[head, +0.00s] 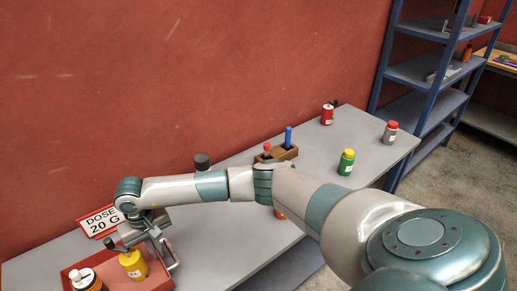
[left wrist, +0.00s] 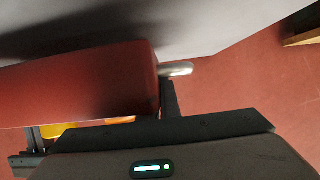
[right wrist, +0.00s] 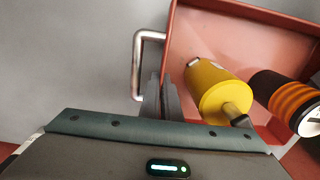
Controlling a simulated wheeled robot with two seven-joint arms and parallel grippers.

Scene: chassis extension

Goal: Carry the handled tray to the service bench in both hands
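The red handled tray (head: 75,275) is on the grey bench at the lower left of the head view, cut off by the frame edge. A yellow bottle (head: 133,265) and a dark bottle with a white cap (head: 88,281) stand in it. My right gripper (head: 163,254) is beside its right silver handle (right wrist: 138,65). In the right wrist view the fingers (right wrist: 166,98) are close together between handle bar and tray wall; a firm hold cannot be told. In the left wrist view another silver handle (left wrist: 176,69) shows near a dark finger of my left gripper (left wrist: 169,98); its closure is unclear.
The grey bench (head: 225,235) runs along a red wall. A "DOSE 20 G" sign (head: 101,220), a wooden holder (head: 278,154), a green bottle (head: 346,162), a red-capped grey jar (head: 390,132) and a red can (head: 327,115) stand on it. Blue shelves (head: 425,75) are at the right.

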